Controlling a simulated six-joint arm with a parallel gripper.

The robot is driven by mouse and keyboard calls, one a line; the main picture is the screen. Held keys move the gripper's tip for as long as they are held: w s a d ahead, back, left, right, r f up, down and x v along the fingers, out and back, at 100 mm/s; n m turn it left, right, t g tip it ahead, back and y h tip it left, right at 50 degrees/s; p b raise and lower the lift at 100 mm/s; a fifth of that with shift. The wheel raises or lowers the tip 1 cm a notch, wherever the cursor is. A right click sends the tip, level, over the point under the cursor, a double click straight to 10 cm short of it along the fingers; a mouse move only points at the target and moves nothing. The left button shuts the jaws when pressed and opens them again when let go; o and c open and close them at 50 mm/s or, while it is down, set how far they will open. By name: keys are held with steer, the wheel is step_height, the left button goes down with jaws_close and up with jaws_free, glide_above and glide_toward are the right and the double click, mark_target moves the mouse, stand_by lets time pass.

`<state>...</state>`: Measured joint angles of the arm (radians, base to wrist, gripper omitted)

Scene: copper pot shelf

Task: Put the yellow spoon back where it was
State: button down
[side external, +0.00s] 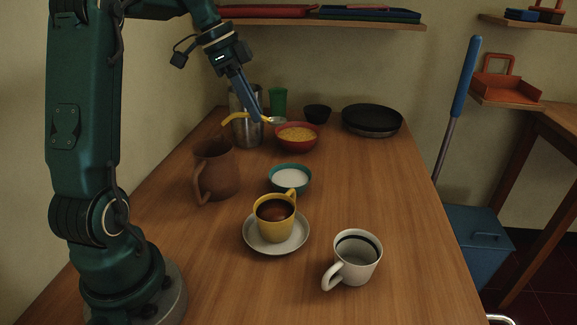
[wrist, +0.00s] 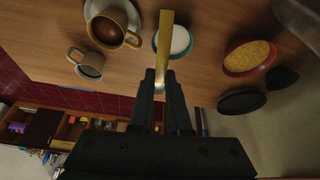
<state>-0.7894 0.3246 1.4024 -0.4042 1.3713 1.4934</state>
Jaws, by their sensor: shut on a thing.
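The yellow spoon (side external: 234,117) is held across the jaws of my gripper (side external: 262,119), clear of the table. Its yellow handle points left, in front of the steel canister (side external: 247,132), and its silver end is just above the back left rim of the red bowl (side external: 297,148) of yellow food. In the wrist view the yellow handle (wrist: 164,40) sticks out from between the shut fingertips (wrist: 161,75). The teal bowl (side external: 290,190) with white contents stands nearer. The yellow cup (side external: 265,222) holds dark liquid and stands on a white saucer (side external: 290,243).
A brown jug (side external: 213,172) stands left of the bowls. A white mug (side external: 358,270) is at the front right. A green cup (side external: 278,100), a small black bowl (side external: 317,113) and a black pan (side external: 372,118) stand at the back. The table's right side is clear.

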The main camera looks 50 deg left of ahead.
steer(key=shift+m, duration=0.9)
steer(key=w+d+f, duration=0.4)
steer(key=d, duration=0.1)
steer(key=w+d+f, duration=0.4)
steer(key=d+f, duration=0.1)
steer(key=d, duration=0.1)
steer(key=w+d+f, duration=0.4)
steer(key=d+f, duration=0.1)
steer(key=shift+w+d, duration=0.2)
steer(key=shift+w, duration=0.15)
steer(key=shift+f, duration=1.95)
steer(key=shift+f, duration=0.15)
steer(key=c, duration=0.9)
jaws_free()
